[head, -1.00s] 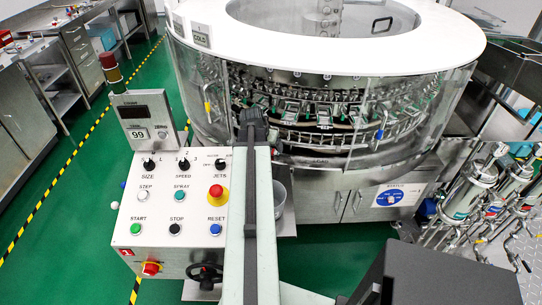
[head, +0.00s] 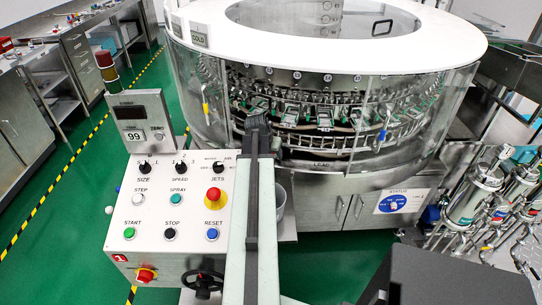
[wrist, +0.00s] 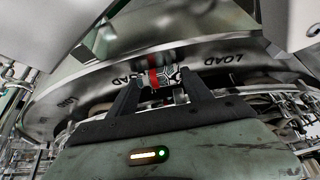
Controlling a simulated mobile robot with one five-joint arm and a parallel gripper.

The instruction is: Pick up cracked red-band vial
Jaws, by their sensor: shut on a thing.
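The cracked red-band vial (wrist: 146,76) is a small clear vial with dark crack-like lines and a red band, seen near the middle of the wrist view. My gripper (wrist: 160,82) has its two dark fingers on either side of the vial and is shut on it. The vial lies crosswise between the fingertips, in front of a curved metal rim marked LOAD (wrist: 228,60). Whether the vial touches anything besides the fingers, I cannot tell. In the head view my arm reaches toward the washer's front; the vial and fingertips are not discernible there.
The rotary washer (head: 330,25), with a white top ring and clear guards, stands ahead. A control panel (head: 150,215) with buttons is close to the left of my arm. Piping and filter housings (head: 480,195) stand at the right. Green floor shows at the left.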

